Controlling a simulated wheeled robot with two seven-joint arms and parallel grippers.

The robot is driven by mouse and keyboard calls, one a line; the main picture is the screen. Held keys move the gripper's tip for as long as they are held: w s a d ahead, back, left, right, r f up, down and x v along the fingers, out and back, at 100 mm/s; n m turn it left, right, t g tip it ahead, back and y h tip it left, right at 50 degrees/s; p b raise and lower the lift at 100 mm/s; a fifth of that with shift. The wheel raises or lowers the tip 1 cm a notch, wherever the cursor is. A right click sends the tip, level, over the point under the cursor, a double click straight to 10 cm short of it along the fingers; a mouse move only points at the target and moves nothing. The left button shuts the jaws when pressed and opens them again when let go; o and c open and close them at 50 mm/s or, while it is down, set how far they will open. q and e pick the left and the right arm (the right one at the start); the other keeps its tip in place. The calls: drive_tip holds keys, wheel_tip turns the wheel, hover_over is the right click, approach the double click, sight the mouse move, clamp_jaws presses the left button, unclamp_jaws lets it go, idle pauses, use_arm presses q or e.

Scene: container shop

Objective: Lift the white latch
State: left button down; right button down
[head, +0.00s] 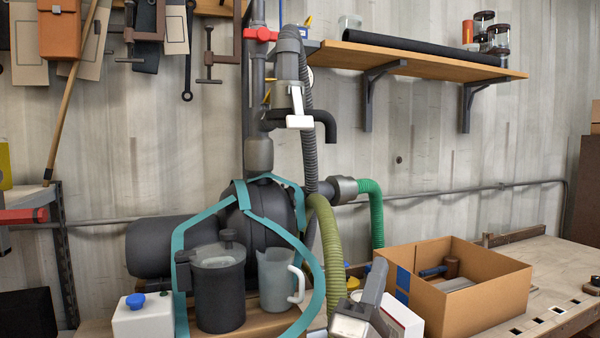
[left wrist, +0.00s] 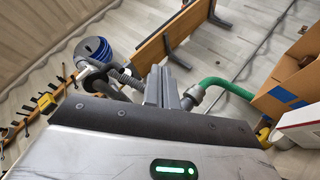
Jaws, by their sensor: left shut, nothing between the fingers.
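The white latch (head: 299,120) is on the grey vertical pipe assembly, below a grey coupling (head: 289,95) and beside a black elbow pipe. Its white arm runs up the coupling and its wider end hangs at the bottom. My left gripper (head: 377,272) is low in the head view, well below and to the right of the latch, and not touching it. In the left wrist view its fingers (left wrist: 161,75) are together and empty. I cannot make out the latch clearly in the left wrist view. My right gripper is not in view.
A wooden shelf (head: 420,60) with jars is at upper right. A ribbed grey hose (head: 309,150) hangs beside the latch. Below are a black tank, a dark jug (head: 219,295), a clear pitcher (head: 275,278) and an olive hose (head: 328,245). A cardboard box (head: 480,310) stands at right.

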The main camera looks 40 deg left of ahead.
sight(298, 107)
use_arm(q)
drive_tip(key=s+a+r+n+g+y, duration=0.1)
drive_tip(key=a+r+n+g+y, duration=0.2)
drive_tip(key=n+y, duration=0.3)
drive_tip(key=s+a+r+n+g+y+b, duration=0.1)
drive_tip(key=a+r+n+g+y, duration=0.3)
drive_tip(key=n, duration=0.8)
drive_tip(key=s+a+r+n+g+y, duration=0.2)
drive_tip(key=n+g+y, duration=0.4)
drive_tip(key=n+y, duration=0.3)
drive_tip(key=shift+a+r+n+g+y+b, duration=0.3)
drive_tip(key=shift+a+r+n+y, duration=0.1)
drive_tip(key=shift+a+r, duration=0.4)
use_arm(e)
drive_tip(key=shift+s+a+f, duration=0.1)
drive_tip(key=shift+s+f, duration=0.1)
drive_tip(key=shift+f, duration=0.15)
use_arm(q)
drive_tip(key=shift+d, duration=0.1)
